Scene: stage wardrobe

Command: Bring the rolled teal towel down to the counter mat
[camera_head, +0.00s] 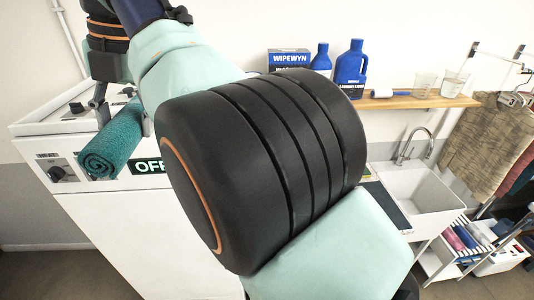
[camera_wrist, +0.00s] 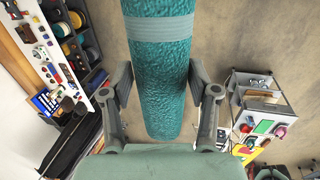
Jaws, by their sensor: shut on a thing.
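The rolled teal towel (camera_head: 113,145) is held up in front of the top of a white machine in the head view. In the wrist view the towel (camera_wrist: 158,60) runs lengthwise between the fingers, with a lighter band across it. My gripper (camera_wrist: 160,82) is shut on the towel, one finger on each side. In the head view my gripper (camera_head: 122,108) is partly hidden by the towel and my arm. A dark flat surface (camera_head: 386,200) lies left of the sink, mostly hidden by my arm; I cannot tell whether it is the counter mat.
The white machine (camera_head: 125,220) with knobs and an OFF sign stands at the left. A wooden shelf (camera_head: 420,102) holds blue bottles, a box and clear cups. A white sink (camera_head: 425,190) with a tap stands at the right, near hanging cloths (camera_head: 490,145) and a cart (camera_head: 465,245).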

